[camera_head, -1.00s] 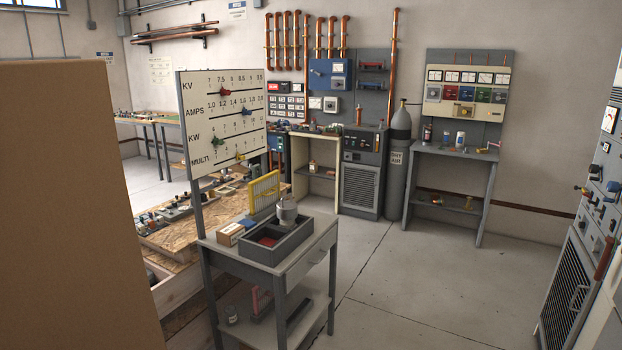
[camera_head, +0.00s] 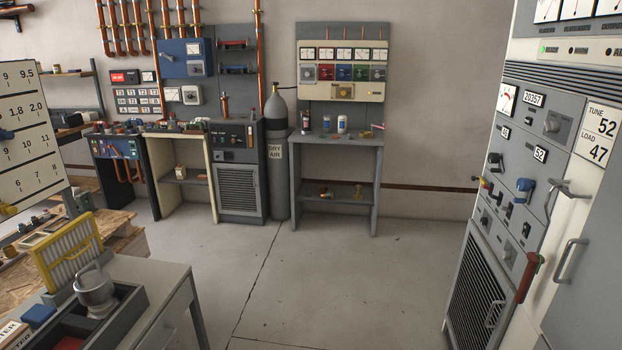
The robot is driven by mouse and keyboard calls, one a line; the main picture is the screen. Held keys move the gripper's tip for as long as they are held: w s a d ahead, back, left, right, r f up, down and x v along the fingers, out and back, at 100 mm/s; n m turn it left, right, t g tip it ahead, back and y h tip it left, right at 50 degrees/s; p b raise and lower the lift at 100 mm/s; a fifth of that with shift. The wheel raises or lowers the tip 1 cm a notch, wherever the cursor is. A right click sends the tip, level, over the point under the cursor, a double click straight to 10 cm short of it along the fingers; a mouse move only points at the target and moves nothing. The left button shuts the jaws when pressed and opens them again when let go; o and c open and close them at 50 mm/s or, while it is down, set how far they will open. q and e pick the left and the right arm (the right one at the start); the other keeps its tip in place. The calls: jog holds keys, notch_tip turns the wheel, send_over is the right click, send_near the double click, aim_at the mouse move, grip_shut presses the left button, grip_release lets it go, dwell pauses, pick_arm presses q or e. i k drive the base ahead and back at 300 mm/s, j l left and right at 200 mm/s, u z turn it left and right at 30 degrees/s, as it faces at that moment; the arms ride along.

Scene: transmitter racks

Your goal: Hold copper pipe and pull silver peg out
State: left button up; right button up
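Several copper pipes (camera_head: 168,45) run up the back wall at the upper left. One longer copper pipe (camera_head: 258,50) runs down behind the grey cabinet. A short upright copper piece (camera_head: 224,106) stands on top of that cabinet. Curved copper pipes (camera_head: 126,168) hang under a small blue panel at the left. I cannot make out a silver peg; anything that small is not clear at this distance. Neither of my grippers is in view.
A grey table (camera_head: 175,277) with a tray and metal pot is at the near left. The grey cabinet (camera_head: 238,180), a gas cylinder (camera_head: 278,140) and a workbench (camera_head: 336,142) line the back wall. Transmitter racks (camera_head: 520,190) stand at the right. The middle floor (camera_head: 350,285) is clear.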

aim_at(224, 100)
jog(key=i+z, duration=0.15)
jog(key=i, duration=2.35)
jog(key=i+j+u, duration=0.15)
jog(key=i+u, duration=0.25)
jog(key=i, duration=0.2)
jog(key=i+u, duration=0.4)
jog(key=i, duration=0.25)
jog(key=i+l+u, duration=0.35)
jog(key=i, duration=0.25)
jog(key=i+j, duration=0.15)
jog(key=i, duration=0.25)
jog(key=i+j, duration=0.1)
jog(key=i, duration=0.3)
jog(key=i+j, duration=0.15)
jog(key=i, duration=0.25)
jog(key=z, duration=0.05)
